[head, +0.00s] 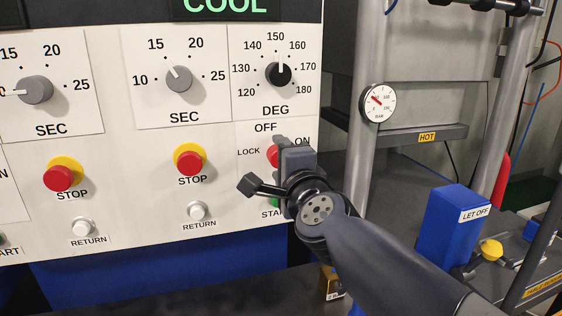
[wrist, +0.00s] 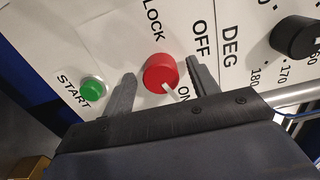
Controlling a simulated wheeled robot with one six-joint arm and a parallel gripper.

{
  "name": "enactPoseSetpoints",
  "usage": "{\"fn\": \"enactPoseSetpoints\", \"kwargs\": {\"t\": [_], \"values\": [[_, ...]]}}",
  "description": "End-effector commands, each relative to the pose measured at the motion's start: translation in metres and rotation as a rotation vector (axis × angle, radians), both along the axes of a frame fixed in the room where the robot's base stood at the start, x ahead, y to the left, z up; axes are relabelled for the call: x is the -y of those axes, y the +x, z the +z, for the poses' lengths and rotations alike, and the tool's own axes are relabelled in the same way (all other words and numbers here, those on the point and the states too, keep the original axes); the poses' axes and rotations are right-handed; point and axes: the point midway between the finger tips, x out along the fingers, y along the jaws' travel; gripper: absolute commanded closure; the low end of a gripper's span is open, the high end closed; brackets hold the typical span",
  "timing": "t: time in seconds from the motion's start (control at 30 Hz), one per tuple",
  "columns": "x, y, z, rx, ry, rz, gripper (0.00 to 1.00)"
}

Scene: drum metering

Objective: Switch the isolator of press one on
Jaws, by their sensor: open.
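The isolator is a red round knob (head: 272,156) with LOCK, OFF and ON around it on the white panel. In the head view my gripper (head: 292,160) covers most of it. In the wrist view the red knob (wrist: 158,73) shows between the two fingers of my gripper (wrist: 158,82), with a visible gap on each side. The gripper is open. The knob's white pointer (wrist: 170,90) points towards the ON label (wrist: 184,96).
The green START button (wrist: 92,90) sits beside one finger. The black DEG knob (head: 280,74) is above the isolator. A red STOP button (head: 190,163) and white RETURN button (head: 197,211) are to the left. A grey post (head: 368,60) stands right of the panel.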

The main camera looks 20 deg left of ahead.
Motion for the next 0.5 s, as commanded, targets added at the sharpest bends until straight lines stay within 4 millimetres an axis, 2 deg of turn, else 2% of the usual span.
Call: {"fn": "enactPoseSetpoints", "kwargs": {"t": [0.17, 0.5], "values": [[0.005, -0.009, 0.002, 0.002, 0.001, 0.001, 0.44], [0.034, -0.056, 0.004, 0.001, 0.002, 0.001, 0.44]]}}
